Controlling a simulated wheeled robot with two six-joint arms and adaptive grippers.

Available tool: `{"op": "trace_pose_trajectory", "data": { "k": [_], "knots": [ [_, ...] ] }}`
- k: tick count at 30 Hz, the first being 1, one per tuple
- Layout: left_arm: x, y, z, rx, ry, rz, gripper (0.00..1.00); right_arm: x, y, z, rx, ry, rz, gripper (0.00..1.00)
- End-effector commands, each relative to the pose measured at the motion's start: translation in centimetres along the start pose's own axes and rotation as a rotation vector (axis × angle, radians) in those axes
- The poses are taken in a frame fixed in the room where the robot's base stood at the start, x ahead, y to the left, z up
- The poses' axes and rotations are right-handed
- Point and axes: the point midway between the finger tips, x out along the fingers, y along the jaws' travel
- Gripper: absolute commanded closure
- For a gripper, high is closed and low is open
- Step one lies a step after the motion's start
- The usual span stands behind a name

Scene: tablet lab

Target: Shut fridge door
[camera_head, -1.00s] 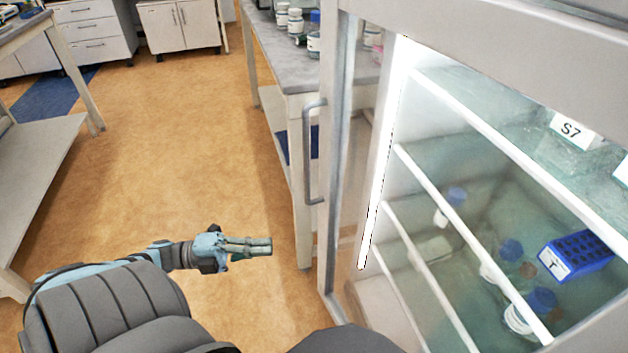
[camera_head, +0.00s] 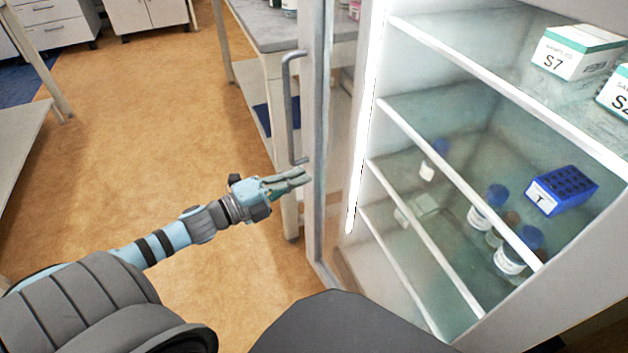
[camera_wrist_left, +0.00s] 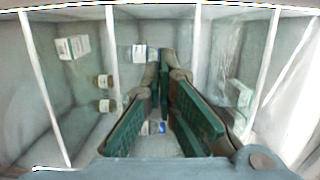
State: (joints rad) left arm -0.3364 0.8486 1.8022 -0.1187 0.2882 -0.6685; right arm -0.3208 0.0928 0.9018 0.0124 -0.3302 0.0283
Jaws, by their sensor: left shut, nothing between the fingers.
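The fridge (camera_head: 455,150) stands on the right, its lit shelves in plain view. The fridge door (camera_head: 316,150) stands open at its left side, its pale frame seen nearly edge-on. A grey vertical bar handle (camera_head: 290,105) is on its left face. My left gripper (camera_head: 306,175) is shut and empty, its fingertips close beside the door frame, just below the handle's lower end. I cannot tell whether they touch. In the left wrist view the gripper (camera_wrist_left: 165,75) points toward the fridge shelves (camera_wrist_left: 110,60). My right gripper is out of view.
A blue tube rack (camera_head: 562,190), capped bottles (camera_head: 508,255) and a box marked S7 (camera_head: 578,52) are on the fridge shelves. A lab bench (camera_head: 270,30) stands behind the door. The floor (camera_head: 150,130) to the left is clear.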

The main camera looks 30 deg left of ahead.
Motion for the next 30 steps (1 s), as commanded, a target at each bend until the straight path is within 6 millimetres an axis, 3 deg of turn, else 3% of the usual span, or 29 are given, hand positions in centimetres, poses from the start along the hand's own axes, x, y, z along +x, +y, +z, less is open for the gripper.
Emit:
{"op": "trace_pose_trajectory", "data": {
  "k": [2,8,15,30],
  "knots": [
    [0.7,0.6,0.0,0.004,0.0,-0.004,1.0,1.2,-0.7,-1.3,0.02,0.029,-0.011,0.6],
    [2.9,0.0,0.1,0.003,-0.007,-0.007,1.0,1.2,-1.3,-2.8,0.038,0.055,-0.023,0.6],
    [4.6,-0.3,0.1,0.001,-0.005,-0.006,1.0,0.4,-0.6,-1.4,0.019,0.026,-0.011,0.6],
    [5.4,0.0,0.9,0.003,0.008,-0.003,1.0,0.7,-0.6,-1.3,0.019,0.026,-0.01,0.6]
  ]
}}
